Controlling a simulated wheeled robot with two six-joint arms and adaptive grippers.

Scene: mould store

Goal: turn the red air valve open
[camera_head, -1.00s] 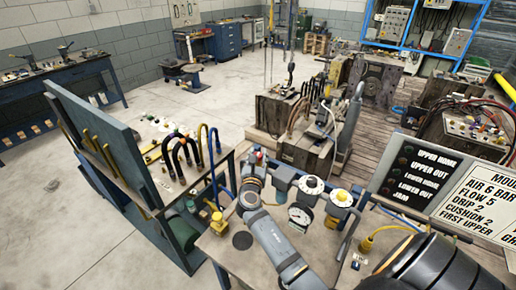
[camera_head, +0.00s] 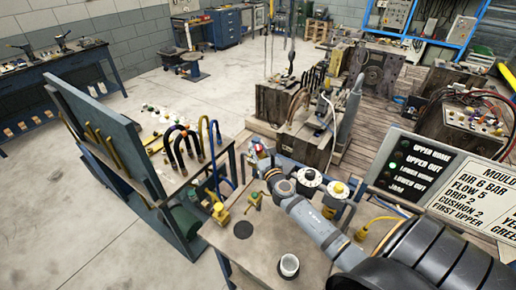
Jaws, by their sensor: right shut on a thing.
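My right arm comes in from the lower right across the workbench (camera_head: 222,240). A small red part, which looks like the red air valve (camera_head: 258,149), shows just beyond the gripper. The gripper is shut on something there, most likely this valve. How far the valve is turned is too small to tell. My left gripper is not in view.
A rack with hoses (camera_head: 113,135) stands left. A sign board (camera_head: 440,172) stands right, with one green light.

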